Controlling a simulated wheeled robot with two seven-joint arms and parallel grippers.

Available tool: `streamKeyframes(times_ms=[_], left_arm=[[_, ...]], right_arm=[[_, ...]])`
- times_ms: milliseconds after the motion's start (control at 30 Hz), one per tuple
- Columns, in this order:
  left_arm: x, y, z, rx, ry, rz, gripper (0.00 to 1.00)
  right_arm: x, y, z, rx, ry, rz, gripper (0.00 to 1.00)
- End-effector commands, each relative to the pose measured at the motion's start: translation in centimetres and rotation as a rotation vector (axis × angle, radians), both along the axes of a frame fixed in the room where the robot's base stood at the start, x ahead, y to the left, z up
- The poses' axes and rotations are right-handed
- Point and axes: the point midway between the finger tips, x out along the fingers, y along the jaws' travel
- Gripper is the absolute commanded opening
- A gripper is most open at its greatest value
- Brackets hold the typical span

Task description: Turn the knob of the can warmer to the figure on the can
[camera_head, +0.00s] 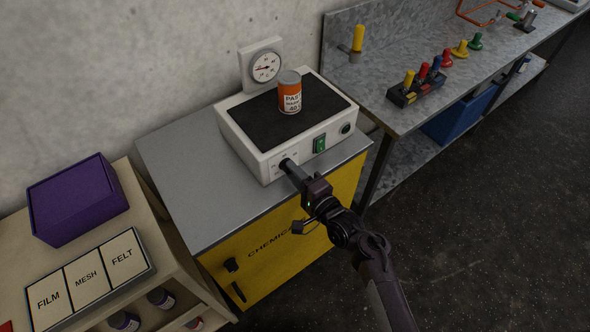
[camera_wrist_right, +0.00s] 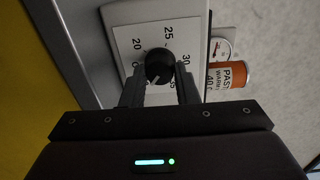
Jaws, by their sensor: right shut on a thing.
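The can warmer (camera_head: 258,145) is a white box with a black top plate, standing on a grey-topped yellow cabinet. An orange and white can (camera_head: 289,95) stands upright on the plate; its label reads "PAST…", "WARM" and 40, and it also shows in the wrist view (camera_wrist_right: 233,76). The black knob (camera_wrist_right: 158,66) sits on a white scale with 20, 25 and 30 readable; other figures are hidden by my fingers. Its white pointer mark points down-left in the wrist view. My right gripper (camera_head: 291,168) is shut on the knob, one finger each side. My left gripper is not in view.
A green switch (camera_head: 319,144) and a round black fitting (camera_head: 346,128) are on the warmer's front. A gauge (camera_head: 265,67) hangs on the wall behind. A purple box (camera_head: 77,200) is at left; a metal bench (camera_head: 400,113) with coloured-handled items is at right.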

Motion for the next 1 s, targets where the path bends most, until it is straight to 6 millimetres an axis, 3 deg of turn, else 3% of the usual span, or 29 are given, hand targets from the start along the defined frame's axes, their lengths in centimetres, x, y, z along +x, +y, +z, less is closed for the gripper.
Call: streamKeyframes(times_ms=[733, 767, 900, 1000], left_arm=[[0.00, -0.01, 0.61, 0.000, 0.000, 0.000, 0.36], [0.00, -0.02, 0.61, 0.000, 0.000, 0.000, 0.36], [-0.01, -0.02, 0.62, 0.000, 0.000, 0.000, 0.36], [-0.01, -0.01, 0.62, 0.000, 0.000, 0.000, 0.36]], right_arm=[[-0.08, 0.03, -0.22, 0.076, 0.061, 0.001, 0.05], [-0.08, 0.03, -0.23, 0.076, 0.061, 0.001, 0.29], [-0.06, 0.02, -0.17, 0.076, 0.059, 0.001, 0.47], [-0.03, 0.01, -0.12, 0.075, 0.058, 0.001, 0.49]])
